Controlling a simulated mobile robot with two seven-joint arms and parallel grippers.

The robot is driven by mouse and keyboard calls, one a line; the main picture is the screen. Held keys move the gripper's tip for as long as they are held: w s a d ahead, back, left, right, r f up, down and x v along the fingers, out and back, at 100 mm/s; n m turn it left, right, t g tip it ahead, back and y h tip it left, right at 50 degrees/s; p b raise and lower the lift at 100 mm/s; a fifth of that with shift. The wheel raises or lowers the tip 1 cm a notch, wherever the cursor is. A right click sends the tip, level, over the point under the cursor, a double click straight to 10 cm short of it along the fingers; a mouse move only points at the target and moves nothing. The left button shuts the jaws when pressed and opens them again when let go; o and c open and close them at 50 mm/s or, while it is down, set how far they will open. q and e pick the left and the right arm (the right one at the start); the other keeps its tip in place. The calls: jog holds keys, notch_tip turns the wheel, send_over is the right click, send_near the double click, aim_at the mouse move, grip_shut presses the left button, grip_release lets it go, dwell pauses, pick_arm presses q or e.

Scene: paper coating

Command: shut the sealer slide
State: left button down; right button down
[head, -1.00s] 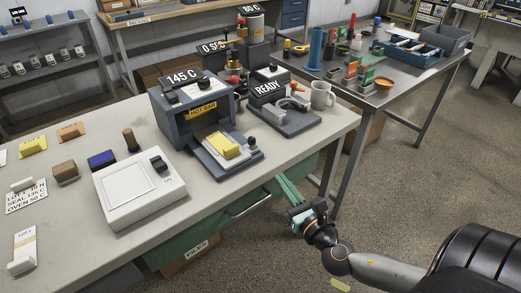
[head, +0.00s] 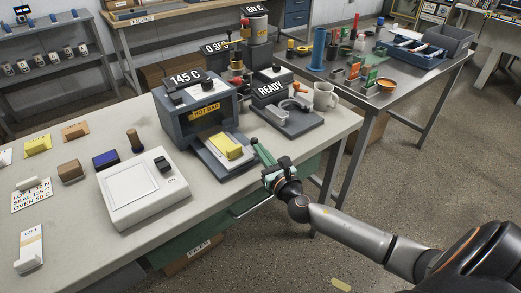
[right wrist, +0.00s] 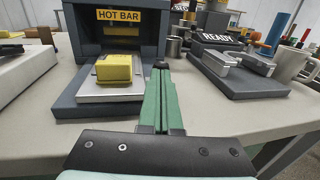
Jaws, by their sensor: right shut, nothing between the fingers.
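The sealer (head: 197,105) is a dark grey box with a 145 C display and a yellow HOT BAR label. Its slide (head: 212,155) sticks out at the front with a yellow block (head: 229,145) on its pale plate. In the right wrist view the slide (right wrist: 111,98) lies before the dark sealer opening. My right gripper (head: 257,148) is shut and empty, its green fingers pointing at the slide's front right corner. My left gripper is out of view.
A READY device (head: 287,115) and a mug (head: 325,96) stand right of the sealer. A white scale (head: 142,190) stands to its left. The bench's front edge runs below my right gripper. Bare bench top lies in front of the scale.

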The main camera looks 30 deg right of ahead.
aim_at(252, 144)
jog(key=shift+w, duration=0.25)
jog(key=shift+w+a, duration=0.15)
jog(key=shift+w, duration=2.15)
